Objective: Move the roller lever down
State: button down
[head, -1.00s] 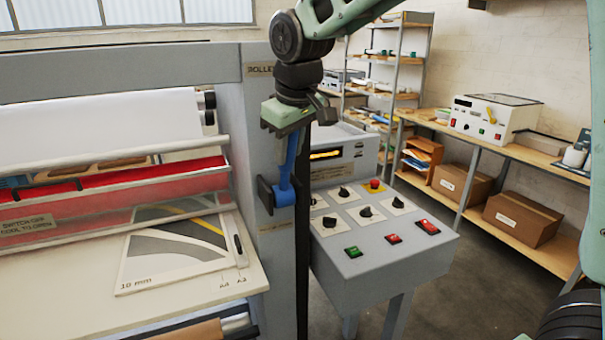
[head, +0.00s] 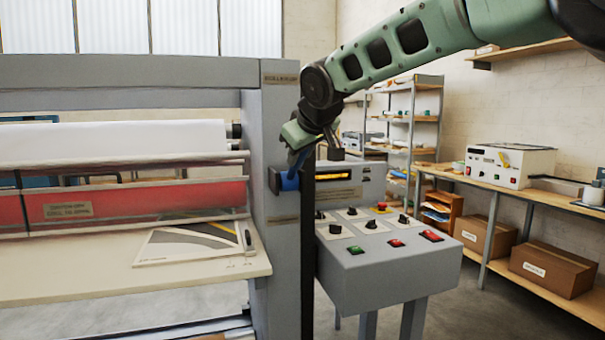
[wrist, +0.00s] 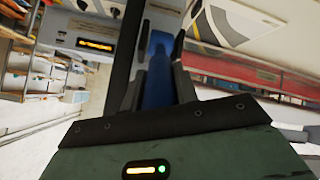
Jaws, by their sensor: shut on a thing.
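The blue roller lever (head: 290,179) is on the right side post of the laminator (head: 275,120). My gripper (head: 300,158) is at the lever's upper part, just above the hub. In the wrist view the blue lever (wrist: 158,80) runs between the two dark fingers of my gripper (wrist: 160,58), which are shut on it. The lever's exact tilt is hard to tell.
A grey control console (head: 385,265) with knobs and buttons stands close to the right of the lever. A dark vertical bar (head: 308,240) runs beside the post. A bench (head: 490,180) with a white machine and boxes stands farther right.

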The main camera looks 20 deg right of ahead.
notch_tip(320, 180, down, 6)
jog(key=s+t+b, duration=0.2)
jog(key=t+b, duration=0.3)
jog(key=b, duration=1.8)
jog(key=shift+s, duration=0.35)
jog(key=shift+b, duration=1.15)
jog(key=c, duration=1.1)
grip_release()
jog(key=shift+s, duration=0.1)
jog(key=shift+f+b+v, duration=0.1)
jog(key=shift+b+v, duration=0.5)
jog(key=shift+v, duration=3.75)
jog(key=shift+f+b+v, duration=0.15)
jog(key=shift+b+v, duration=0.45)
jog(key=shift+v, duration=3.75)
